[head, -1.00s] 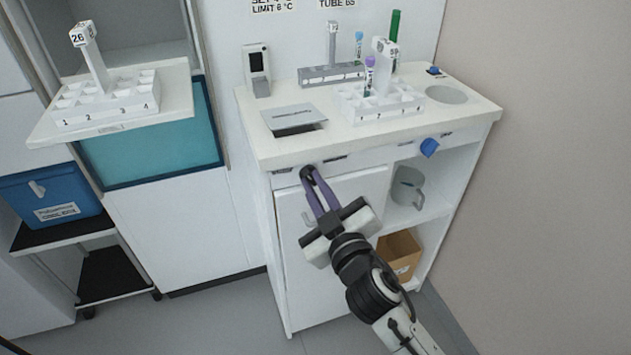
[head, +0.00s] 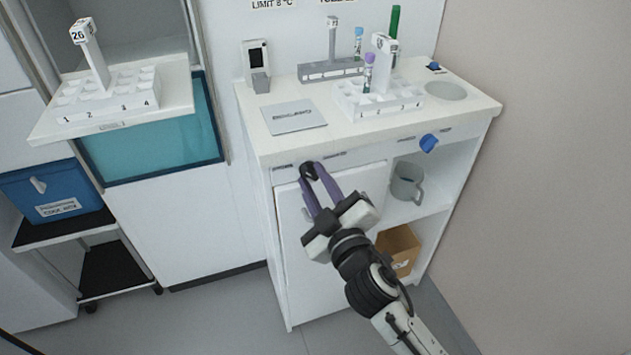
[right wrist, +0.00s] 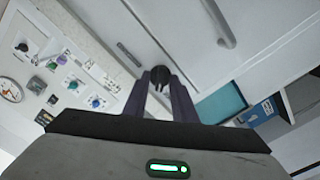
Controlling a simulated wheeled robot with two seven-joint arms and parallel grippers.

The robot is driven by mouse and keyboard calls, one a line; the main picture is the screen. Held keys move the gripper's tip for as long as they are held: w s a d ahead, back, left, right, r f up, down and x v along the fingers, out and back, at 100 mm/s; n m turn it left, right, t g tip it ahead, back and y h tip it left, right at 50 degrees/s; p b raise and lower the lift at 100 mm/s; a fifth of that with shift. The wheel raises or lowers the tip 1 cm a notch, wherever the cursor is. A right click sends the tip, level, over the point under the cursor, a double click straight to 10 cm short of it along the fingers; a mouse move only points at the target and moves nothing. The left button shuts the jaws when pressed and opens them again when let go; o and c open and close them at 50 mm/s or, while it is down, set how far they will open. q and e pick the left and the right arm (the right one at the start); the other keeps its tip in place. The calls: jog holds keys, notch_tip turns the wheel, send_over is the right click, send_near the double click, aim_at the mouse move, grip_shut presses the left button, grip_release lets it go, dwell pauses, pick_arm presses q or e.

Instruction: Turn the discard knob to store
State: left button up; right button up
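A black knob (head: 308,169) sits on the front panel of the white counter, below the grey hatch lid. My right gripper (head: 311,176) has its purple fingers on either side of this knob. In the right wrist view the black knob (right wrist: 160,76) is between the fingertips, which appear closed on it and partly hide it. The grey hatch lid (head: 294,117) lies flat with no opening showing; its lettering is too small to read. A blue knob (head: 429,143) is farther right on the same front panel. My left gripper is not in view.
A white tube rack (head: 378,104), a grey rack (head: 331,73) and a small device (head: 256,66) stand on the counter. A cabinet door (head: 335,235) with a handle is under the knob. A grey mug (head: 406,183) and cardboard box (head: 399,250) occupy the right shelves.

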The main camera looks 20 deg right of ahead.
jog(key=shift+s+f, duration=0.1)
jog(key=shift+s, duration=0.35)
jog(key=s, duration=0.6)
jog(key=shift+s+b, duration=0.3)
jog(key=shift+b, duration=0.05)
jog(key=shift+d, duration=0.1)
